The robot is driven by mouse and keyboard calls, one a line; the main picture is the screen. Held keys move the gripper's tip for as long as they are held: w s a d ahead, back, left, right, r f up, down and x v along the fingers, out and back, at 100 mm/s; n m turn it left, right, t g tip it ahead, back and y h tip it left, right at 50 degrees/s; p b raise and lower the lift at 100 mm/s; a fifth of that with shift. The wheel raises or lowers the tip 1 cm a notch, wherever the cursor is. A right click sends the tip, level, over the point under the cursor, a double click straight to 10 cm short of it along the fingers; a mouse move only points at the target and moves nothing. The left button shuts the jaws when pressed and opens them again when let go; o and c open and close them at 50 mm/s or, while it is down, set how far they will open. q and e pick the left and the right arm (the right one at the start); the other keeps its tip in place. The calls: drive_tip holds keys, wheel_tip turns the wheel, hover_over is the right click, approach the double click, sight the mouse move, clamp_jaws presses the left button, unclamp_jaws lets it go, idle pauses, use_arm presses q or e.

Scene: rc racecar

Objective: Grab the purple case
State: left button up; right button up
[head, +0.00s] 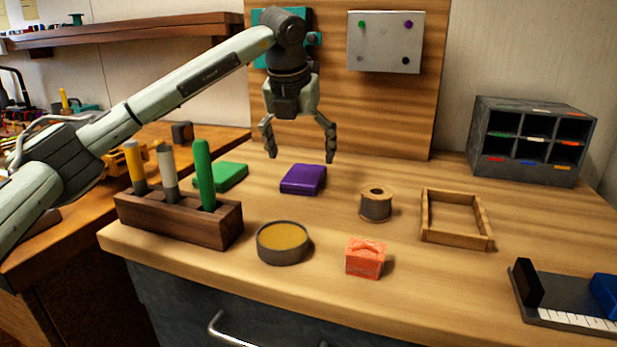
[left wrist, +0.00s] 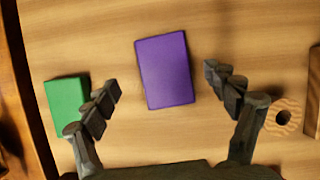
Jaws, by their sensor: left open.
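The purple case (head: 303,180) is a small flat box lying on the wooden workbench in the head view. My left gripper (head: 299,152) is above it, pointing down, with its fingers spread and nothing between them. In the left wrist view the purple case (left wrist: 165,70) lies slightly tilted, between and ahead of the open fingers (left wrist: 163,92). The gripper appears apart from the case. My right gripper is in neither view.
A green case (head: 222,177) lies left of the purple one. A spool (head: 376,204), a wooden frame (head: 425,222), a round tin (head: 283,243), an orange box (head: 365,258) and a wooden holder (head: 180,218) with upright tools stand around. A board (head: 335,110) rises behind.

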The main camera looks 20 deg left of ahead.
sight(305, 171)
use_arm(q)
drive_tip(key=x, duration=0.4)
drive_tip(key=shift+s+d+p, duration=0.1)
drive_tip(key=shift+d+p, duration=0.15)
drive_tip(key=shift+p, duration=0.05)
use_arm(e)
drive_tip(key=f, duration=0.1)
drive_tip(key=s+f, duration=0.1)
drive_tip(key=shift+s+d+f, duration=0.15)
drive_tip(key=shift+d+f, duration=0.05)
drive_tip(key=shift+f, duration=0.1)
use_arm(q)
drive_tip(key=shift+f+b, duration=0.3)
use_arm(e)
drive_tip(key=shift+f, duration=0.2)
use_arm(q)
drive_tip(key=c, duration=1.3)
